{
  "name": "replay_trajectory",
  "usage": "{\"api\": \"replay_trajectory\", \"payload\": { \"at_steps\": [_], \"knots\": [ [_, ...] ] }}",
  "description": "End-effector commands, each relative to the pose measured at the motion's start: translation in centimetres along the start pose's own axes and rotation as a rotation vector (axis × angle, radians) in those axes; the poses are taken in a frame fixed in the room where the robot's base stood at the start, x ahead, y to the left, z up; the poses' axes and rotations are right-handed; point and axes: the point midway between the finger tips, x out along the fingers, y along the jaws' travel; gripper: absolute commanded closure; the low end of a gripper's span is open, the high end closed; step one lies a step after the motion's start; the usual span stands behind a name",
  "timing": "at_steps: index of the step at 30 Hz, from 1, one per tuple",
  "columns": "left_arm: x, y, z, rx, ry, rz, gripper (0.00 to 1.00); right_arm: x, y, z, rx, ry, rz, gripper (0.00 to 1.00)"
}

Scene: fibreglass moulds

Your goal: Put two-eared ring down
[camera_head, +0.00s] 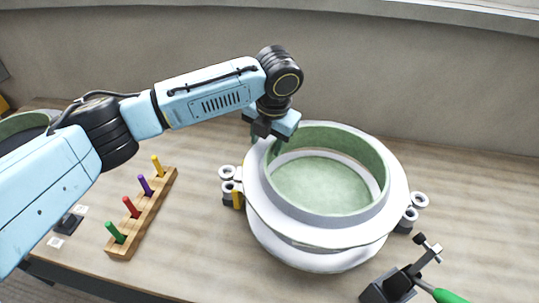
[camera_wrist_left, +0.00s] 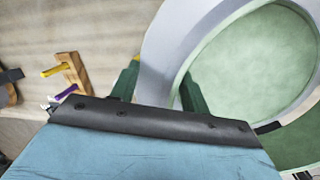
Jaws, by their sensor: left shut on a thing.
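The two-eared ring (camera_head: 399,185) is the broad pale ring with a raised collar, green inside, at the right of centre in the head view. It sits on or just over a rounded white mould body (camera_head: 320,262); I cannot tell whether they touch all round. My left gripper (camera_head: 266,134) is shut on the ring's far left rim. In the left wrist view the ring's grey wall (camera_wrist_left: 166,45) passes between the green fingers of the left gripper (camera_wrist_left: 160,92). The ring's ears are not clear to me. My right gripper is out of view.
A wooden rack (camera_head: 145,215) with coloured pegs stands at left. White-topped fittings (camera_head: 226,188) flank the mould on the left, with more on the right (camera_head: 411,212). A black clamp with a green handle (camera_head: 447,296) is at front right. A wall (camera_head: 400,75) rises behind.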

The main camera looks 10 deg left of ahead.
Motion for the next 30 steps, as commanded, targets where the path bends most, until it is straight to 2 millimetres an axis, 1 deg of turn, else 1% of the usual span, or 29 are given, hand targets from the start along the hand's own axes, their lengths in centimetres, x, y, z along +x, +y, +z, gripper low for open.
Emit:
{"api": "replay_trajectory", "payload": {
  "at_steps": [3,7,9,19,20,24,25,30],
  "knots": [
    [1.8,-0.4,-0.2,0.001,-0.001,-0.003,1.00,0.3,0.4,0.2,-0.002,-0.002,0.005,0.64],
    [3.6,-0.8,-0.4,0.000,-0.001,-0.003,1.00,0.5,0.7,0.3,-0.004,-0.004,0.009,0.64],
    [3.9,-0.8,-0.4,0.001,-0.002,-0.002,1.00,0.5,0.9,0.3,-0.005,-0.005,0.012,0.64],
    [4.0,-0.9,-0.4,0.001,-0.003,-0.003,1.00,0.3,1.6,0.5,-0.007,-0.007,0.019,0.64],
    [4.3,-0.8,-0.5,0.001,0.000,0.000,0.53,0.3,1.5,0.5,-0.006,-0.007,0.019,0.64],
    [4.2,-0.8,-0.5,0.001,0.000,0.000,0.34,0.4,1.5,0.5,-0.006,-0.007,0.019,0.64],
    [4.2,-0.8,-0.5,0.001,0.000,0.000,0.32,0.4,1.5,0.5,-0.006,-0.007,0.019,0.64],
    [4.2,-0.8,-0.5,0.001,0.000,0.000,0.32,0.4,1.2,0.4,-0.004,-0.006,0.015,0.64]
  ]
}}
